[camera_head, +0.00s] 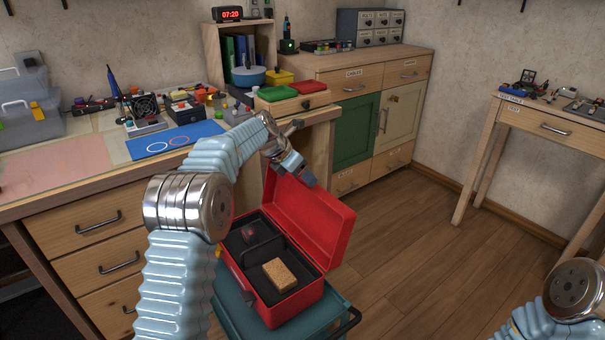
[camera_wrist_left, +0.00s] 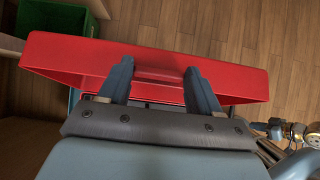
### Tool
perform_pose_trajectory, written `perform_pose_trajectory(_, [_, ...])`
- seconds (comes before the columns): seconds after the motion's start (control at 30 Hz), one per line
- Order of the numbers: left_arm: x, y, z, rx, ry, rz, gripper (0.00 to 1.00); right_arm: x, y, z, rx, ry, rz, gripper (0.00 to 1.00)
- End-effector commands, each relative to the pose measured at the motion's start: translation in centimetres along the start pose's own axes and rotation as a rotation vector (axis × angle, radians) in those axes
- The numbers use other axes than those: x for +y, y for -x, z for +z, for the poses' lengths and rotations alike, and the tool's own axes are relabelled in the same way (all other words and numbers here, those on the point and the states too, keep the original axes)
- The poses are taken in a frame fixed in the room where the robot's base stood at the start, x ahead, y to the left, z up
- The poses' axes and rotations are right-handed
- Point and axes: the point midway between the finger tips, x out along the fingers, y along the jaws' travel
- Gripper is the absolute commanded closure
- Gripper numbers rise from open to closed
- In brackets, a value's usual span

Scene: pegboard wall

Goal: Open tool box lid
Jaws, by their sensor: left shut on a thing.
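The red tool box (camera_head: 298,304) stands in the middle of the head view with its lid (camera_head: 312,222) raised and the dark interior exposed. My left gripper (camera_head: 303,178) is at the lid's upper edge, partly hidden by its own wrist. In the left wrist view, the red lid (camera_wrist_left: 90,58) spans the picture, and my left gripper's two fingers (camera_wrist_left: 161,84) are on either side of a short red bar on it. A tan sponge-like block (camera_head: 280,274) and a small dark red item (camera_head: 249,233) lie in separate compartments. My right gripper is out of view.
The box rests on a teal cart (camera_head: 335,318) with a dark handle at the right. A wooden workbench (camera_head: 85,208) stands left, and a cabinet with a green door (camera_head: 356,132) stands behind. Open wood floor (camera_head: 430,245) lies to the right.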

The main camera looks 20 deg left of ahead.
Motion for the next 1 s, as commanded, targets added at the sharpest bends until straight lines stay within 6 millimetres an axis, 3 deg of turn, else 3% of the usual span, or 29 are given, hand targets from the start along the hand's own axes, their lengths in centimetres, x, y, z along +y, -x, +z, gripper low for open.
perform_pose_trajectory(0.47, [-0.07,0.14,0.45,0.001,-0.002,0.000,0.91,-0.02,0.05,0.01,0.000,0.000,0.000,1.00])
perform_pose_trajectory(0.5, [-0.07,0.14,0.45,0.001,-0.002,0.000,0.30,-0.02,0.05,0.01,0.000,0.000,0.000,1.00])
perform_pose_trajectory(0.6, [-0.05,0.08,0.35,0.003,-0.002,0.000,0.15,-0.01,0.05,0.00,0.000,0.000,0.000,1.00])
perform_pose_trajectory(0.63, [-0.04,0.06,0.32,0.004,-0.001,0.000,0.11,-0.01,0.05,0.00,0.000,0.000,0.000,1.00])
perform_pose_trajectory(1.0, [0.03,0.65,0.20,0.006,0.000,0.001,0.11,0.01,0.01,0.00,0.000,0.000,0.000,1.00])
